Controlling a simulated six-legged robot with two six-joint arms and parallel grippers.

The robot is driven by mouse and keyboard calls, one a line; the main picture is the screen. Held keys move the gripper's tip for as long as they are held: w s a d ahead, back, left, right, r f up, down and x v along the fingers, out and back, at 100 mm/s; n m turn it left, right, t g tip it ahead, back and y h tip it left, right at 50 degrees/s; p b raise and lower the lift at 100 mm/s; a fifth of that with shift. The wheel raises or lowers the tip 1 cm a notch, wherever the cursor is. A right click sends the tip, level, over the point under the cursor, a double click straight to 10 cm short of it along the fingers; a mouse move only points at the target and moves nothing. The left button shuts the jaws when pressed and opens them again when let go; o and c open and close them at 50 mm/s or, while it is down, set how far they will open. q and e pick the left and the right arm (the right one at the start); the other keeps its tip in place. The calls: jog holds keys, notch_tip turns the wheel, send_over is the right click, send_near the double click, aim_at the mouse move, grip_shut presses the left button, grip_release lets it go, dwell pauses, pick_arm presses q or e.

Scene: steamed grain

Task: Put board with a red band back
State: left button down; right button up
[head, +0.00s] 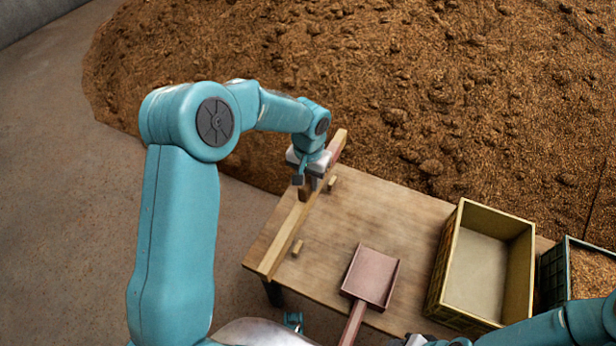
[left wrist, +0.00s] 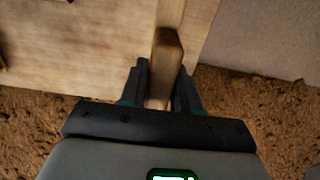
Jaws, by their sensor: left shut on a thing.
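The long, narrow wooden board (head: 287,238) runs along the left edge of the wooden table (head: 390,222). A reddish band shows near its far end, past my gripper. My left gripper (head: 309,186) is over the board's far half, shut on a wooden upright piece like a handle. In the left wrist view the gripper (left wrist: 158,92) has a finger on each side of this wooden piece (left wrist: 166,50). I cannot tell whether the board touches the table. My right arm enters at the lower right; its gripper is mostly cut off at the bottom edge.
A reddish scoop (head: 372,276) lies at the table's front. A yellowish crate (head: 440,268) and a dark crate of grain (head: 553,270) stand right. A large brown grain heap (head: 400,90) lies behind.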

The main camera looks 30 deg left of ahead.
pick_arm(q)
jog(key=shift+f+b, duration=1.9)
jog(key=shift+f, duration=1.1)
jog(key=shift+f+b, duration=0.35)
jog(key=c, duration=0.7)
grip_release()
jog(key=shift+c, duration=0.2)
jog(key=shift+s, duration=0.1)
notch_tip(320, 180, up, 16)
jog(key=p, duration=0.4)
jog(key=shift+r, duration=0.2)
